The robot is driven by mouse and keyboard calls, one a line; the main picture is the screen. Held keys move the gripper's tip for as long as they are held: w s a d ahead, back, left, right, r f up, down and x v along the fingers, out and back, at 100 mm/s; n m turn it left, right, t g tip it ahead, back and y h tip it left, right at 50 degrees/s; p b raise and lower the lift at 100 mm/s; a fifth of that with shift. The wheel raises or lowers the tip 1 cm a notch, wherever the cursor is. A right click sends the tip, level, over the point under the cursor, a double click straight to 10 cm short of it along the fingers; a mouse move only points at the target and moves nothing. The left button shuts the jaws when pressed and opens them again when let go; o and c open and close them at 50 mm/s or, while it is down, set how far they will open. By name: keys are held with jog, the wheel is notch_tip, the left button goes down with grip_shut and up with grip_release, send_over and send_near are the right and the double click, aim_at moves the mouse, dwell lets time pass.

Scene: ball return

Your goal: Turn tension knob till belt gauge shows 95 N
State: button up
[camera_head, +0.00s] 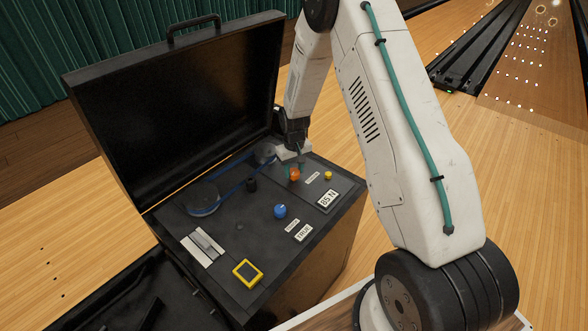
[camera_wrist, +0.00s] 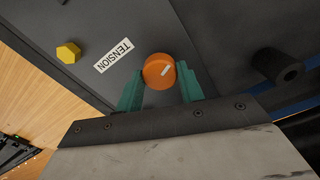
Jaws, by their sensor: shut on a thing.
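The orange tension knob (camera_head: 294,174) sits on the dark panel of the open machine, and the wrist view shows it (camera_wrist: 159,71) with a white pointer mark. The TENSION label (camera_wrist: 114,55) is beside it. My gripper (camera_head: 293,171) is shut on the knob, with its green fingers (camera_wrist: 160,85) on either side. The belt gauge (camera_head: 328,199) on the panel reads 85 N. The blue belt (camera_head: 232,187) runs between two pulleys on the left part of the panel; my arm partly covers the area behind the knob.
A blue knob (camera_head: 280,211) with a TRUE display (camera_head: 303,232) is nearer the front. A yellow hex bolt (camera_wrist: 68,53) is close to the tension knob. A black post (camera_wrist: 278,68) stands on the other side. The raised lid (camera_head: 175,110) stands behind the panel.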

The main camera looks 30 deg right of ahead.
jog(key=m, duration=0.4)
jog(key=shift+m, duration=0.4)
jog(key=m, duration=0.3)
jog(key=shift+m, duration=0.3)
jog(key=m, duration=0.4)
jog(key=shift+m, duration=2)
jog(key=o, duration=1)
jog(key=shift+a, duration=0.1)
